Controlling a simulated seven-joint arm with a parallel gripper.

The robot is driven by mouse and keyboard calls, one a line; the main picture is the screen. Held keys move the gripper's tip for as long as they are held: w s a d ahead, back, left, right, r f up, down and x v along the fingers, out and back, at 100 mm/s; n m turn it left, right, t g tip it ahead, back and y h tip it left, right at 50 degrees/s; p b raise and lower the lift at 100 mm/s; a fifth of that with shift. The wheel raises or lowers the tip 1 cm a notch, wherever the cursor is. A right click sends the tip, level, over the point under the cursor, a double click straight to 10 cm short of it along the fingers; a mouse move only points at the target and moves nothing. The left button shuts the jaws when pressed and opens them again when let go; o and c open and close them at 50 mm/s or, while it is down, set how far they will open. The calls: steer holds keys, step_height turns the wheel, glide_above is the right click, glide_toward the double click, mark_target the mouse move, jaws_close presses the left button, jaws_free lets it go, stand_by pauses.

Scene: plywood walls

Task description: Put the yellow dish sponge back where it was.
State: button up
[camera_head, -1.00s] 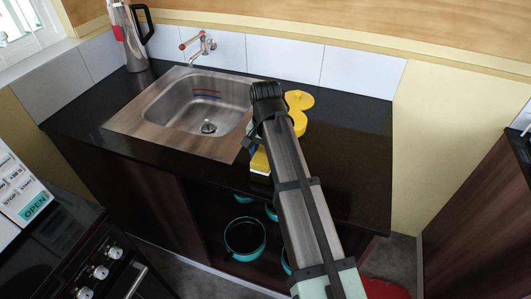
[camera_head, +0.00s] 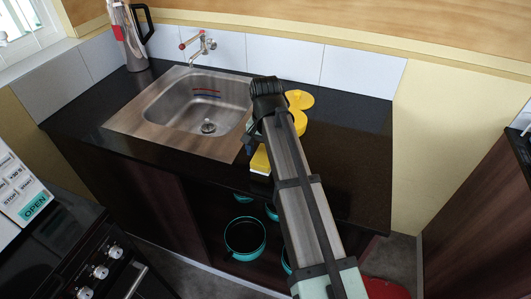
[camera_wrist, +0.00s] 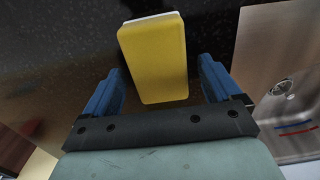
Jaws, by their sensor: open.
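The yellow dish sponge (camera_head: 260,160) lies on the dark counter at its front edge, right of the sink; my arm hides part of it in the head view. In the wrist view the sponge (camera_wrist: 155,58) shows whole, with a pale layer along its far end. My gripper (camera_wrist: 160,72) is open, with one blue finger on each side of the sponge's near part and gaps between fingers and sponge. I cannot tell how high the fingers are above the counter. In the head view my gripper is mostly hidden behind the arm.
The steel sink (camera_head: 208,105) with its tap (camera_head: 200,48) is left of my arm. Yellow round objects (camera_head: 299,101) stand behind my arm. A metal kettle (camera_head: 129,35) is at the back left. The counter (camera_head: 350,150) to the right is clear. Teal pots (camera_head: 245,236) are on the shelf below.

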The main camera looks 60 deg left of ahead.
mark_target(265, 152)
step_height(265, 152, up, 11)
stand_by(0.4)
